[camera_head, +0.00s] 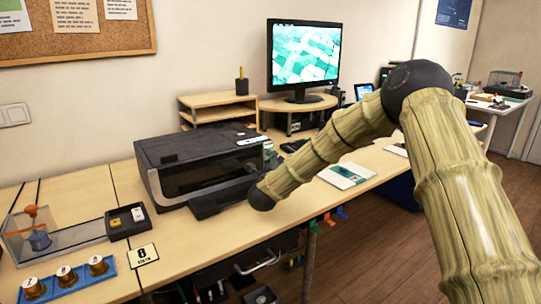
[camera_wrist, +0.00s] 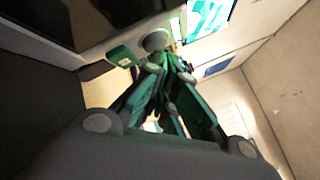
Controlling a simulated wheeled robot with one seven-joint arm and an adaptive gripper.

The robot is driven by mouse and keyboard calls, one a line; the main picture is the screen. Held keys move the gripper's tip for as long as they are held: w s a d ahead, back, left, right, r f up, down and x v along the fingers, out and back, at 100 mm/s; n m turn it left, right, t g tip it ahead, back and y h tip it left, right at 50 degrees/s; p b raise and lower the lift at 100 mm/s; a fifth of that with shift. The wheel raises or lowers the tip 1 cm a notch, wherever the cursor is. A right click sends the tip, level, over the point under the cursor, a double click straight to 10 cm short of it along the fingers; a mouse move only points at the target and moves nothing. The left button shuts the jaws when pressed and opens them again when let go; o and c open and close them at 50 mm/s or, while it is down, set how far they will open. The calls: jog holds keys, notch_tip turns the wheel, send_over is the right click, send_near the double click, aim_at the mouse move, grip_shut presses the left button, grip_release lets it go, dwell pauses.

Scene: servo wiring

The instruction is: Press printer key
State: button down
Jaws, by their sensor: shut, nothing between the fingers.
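The black printer (camera_head: 190,160) stands on the wooden desk, with a small light control panel (camera_head: 250,141) at its top right edge. In the wrist view, the printer's light edge (camera_wrist: 110,35) carries a round grey key (camera_wrist: 155,40) beside a small green display (camera_wrist: 120,55). My gripper (camera_wrist: 160,68) is shut and empty, its dark green fingers pointing at the key. The fingertips are very close to the key; I cannot tell whether they touch it. In the head view, my bamboo-patterned arm reaches to the printer's right front, and the gripper is mostly hidden there.
A monitor (camera_head: 303,57) on a round-edged stand and a wooden shelf (camera_head: 218,106) are behind the printer. A booklet (camera_head: 347,175) lies on the desk to the right. A black tray (camera_head: 128,221), a clear box and a blue holder (camera_head: 68,278) are at the left.

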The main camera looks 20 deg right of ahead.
jog(key=shift+s+d, duration=0.1)
jog(key=shift+s, duration=0.15)
jog(key=shift+s+d, duration=0.35)
jog(key=shift+s, duration=0.6)
jog(key=shift+s+d, duration=0.3)
jog(key=shift+s, duration=0.6)
jog(key=shift+s+d, duration=0.35)
jog(key=shift+s, duration=0.6)
